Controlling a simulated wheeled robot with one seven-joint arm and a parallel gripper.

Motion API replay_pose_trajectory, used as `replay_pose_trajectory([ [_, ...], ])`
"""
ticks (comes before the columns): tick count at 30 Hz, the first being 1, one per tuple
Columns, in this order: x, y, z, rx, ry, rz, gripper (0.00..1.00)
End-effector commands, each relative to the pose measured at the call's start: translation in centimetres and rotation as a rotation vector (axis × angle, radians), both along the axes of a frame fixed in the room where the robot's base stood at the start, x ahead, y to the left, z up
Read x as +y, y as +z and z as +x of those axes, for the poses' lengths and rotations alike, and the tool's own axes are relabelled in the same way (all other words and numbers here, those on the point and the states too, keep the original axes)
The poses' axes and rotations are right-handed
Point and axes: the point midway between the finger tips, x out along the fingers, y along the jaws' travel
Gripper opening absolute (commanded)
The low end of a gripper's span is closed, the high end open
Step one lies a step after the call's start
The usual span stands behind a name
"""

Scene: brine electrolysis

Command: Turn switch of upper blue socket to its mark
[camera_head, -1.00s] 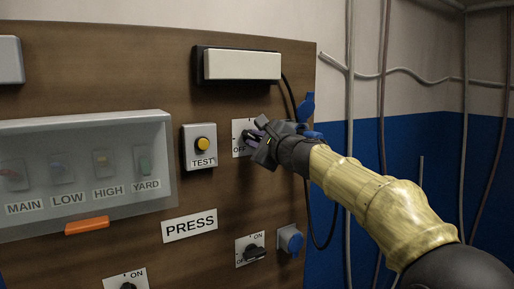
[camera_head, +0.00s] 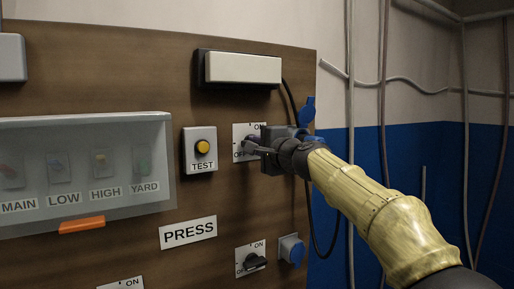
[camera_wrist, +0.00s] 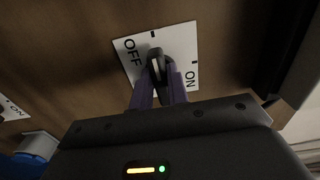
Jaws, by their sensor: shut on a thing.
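The upper switch plate (camera_head: 239,131) is white with OFF and ON lettering, on the brown board left of the upper blue socket (camera_head: 308,110), which is partly hidden behind my gripper. In the wrist view the plate (camera_wrist: 183,35) carries a black knob (camera_wrist: 156,66) with a white line. The line points towards the plate's top edge, seemingly between the dark tick near OFF and the one near ON. My gripper (camera_head: 253,145) is shut on the knob; its purple fingers (camera_wrist: 160,88) lie on either side of it.
A yellow TEST button box (camera_head: 199,160) is left of the plate. A lower switch (camera_head: 254,262) and lower blue socket (camera_head: 292,250) sit below. A pale box (camera_head: 243,69) is above, and a black cable hangs down the board's right side.

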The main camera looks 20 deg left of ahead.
Motion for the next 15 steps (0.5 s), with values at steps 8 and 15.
replay_pose_trajectory([
  [8, 0.03, -0.10, 0.01, -0.003, 0.001, -0.005, 0.00],
  [15, 0.02, -0.10, 0.01, -0.002, 0.001, -0.004, 0.38],
])
